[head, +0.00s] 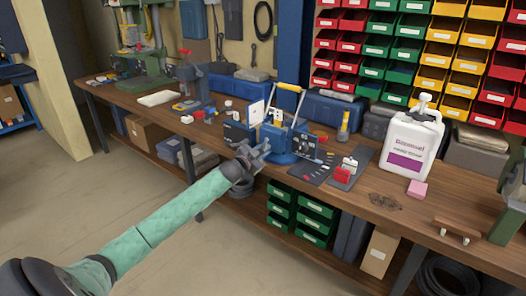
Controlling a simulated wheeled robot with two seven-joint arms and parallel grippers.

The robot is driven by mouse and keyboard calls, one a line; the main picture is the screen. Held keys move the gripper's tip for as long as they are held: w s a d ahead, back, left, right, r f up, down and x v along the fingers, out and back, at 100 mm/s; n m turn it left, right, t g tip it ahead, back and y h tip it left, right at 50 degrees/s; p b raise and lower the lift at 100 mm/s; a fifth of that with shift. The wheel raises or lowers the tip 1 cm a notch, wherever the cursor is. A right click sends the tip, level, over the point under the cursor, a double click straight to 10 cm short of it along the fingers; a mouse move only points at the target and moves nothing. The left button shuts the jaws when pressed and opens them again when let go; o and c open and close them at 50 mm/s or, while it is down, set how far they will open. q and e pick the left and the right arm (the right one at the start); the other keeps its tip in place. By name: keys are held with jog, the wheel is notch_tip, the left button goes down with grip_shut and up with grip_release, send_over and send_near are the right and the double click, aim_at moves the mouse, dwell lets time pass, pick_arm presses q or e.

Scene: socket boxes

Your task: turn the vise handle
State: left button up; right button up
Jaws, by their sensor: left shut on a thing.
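A blue vise (281,151) stands at the front edge of the wooden workbench. My left arm reaches up from the lower left, and my left gripper (258,154) is at the front left side of the vise. It is shut on what appears to be the vise handle, which my fingers mostly hide at this size. The handle's angle cannot be made out. My right gripper is not in view.
Behind the vise stands a thing with a yellow-topped handle (290,87). Green drawers (315,222) stand below the bench. The floor at the left is clear.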

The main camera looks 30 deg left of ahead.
pick_arm(q)
jog(key=m, duration=0.4)
jog(key=shift+f+m, duration=0.15)
jog(key=shift+m, duration=0.15)
jog(key=shift+s+m, duration=0.1)
jog(key=shift+m, duration=1.9)
jog(key=shift+d+m, duration=0.1)
jog(key=shift+m, duration=0.2)
jog(key=o, duration=0.7)
jog(key=shift+o, duration=1.4)
jog(key=shift+s, duration=0.1)
